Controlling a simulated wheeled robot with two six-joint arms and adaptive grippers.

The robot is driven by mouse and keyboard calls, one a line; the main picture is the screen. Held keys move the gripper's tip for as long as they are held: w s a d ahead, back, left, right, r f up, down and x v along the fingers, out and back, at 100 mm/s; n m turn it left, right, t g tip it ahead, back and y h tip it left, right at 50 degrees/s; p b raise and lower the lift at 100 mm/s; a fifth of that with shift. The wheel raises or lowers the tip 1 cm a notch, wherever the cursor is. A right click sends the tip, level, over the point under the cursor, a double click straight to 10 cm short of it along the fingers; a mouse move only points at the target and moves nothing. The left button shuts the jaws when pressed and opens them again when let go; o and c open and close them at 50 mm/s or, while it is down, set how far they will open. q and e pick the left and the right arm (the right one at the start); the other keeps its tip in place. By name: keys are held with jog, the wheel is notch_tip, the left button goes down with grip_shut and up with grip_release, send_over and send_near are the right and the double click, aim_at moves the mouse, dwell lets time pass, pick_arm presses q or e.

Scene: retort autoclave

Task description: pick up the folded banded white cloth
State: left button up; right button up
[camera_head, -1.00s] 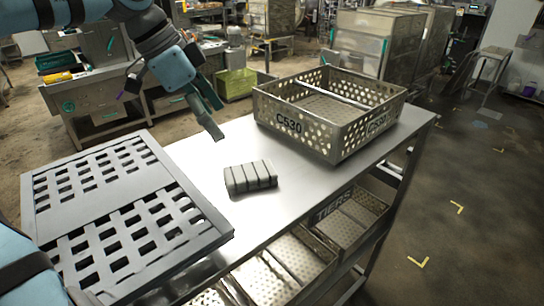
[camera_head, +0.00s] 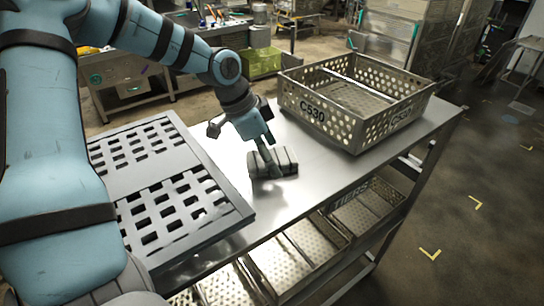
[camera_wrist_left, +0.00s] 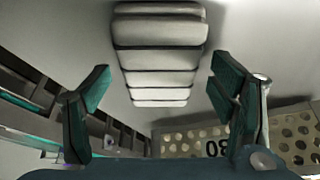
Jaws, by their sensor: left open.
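The folded banded white cloth (camera_head: 287,161) lies on the steel table, grey-white with dark bands across it. My left gripper (camera_head: 268,160) is above and in front of it in the head view, hiding part of it. In the left wrist view the cloth (camera_wrist_left: 160,55) lies ahead of and between the two spread green-padded fingers of my left gripper (camera_wrist_left: 160,95). The fingers stand open with clear space on both sides of the cloth, and nothing is held. I cannot tell the exact height of the fingertips over the table. My right gripper is not in view.
A perforated steel basket marked C530 (camera_head: 350,121) stands on the table behind and right of the cloth. A grey slotted tray (camera_head: 215,218) lies at the left. Bare tabletop (camera_head: 318,183) is right of the cloth. More perforated trays (camera_head: 362,212) sit on the shelf below.

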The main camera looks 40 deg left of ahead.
pick_arm(q)
jog(key=shift+s, duration=0.1)
jog(key=shift+c, duration=1.2)
jog(key=c, duration=1)
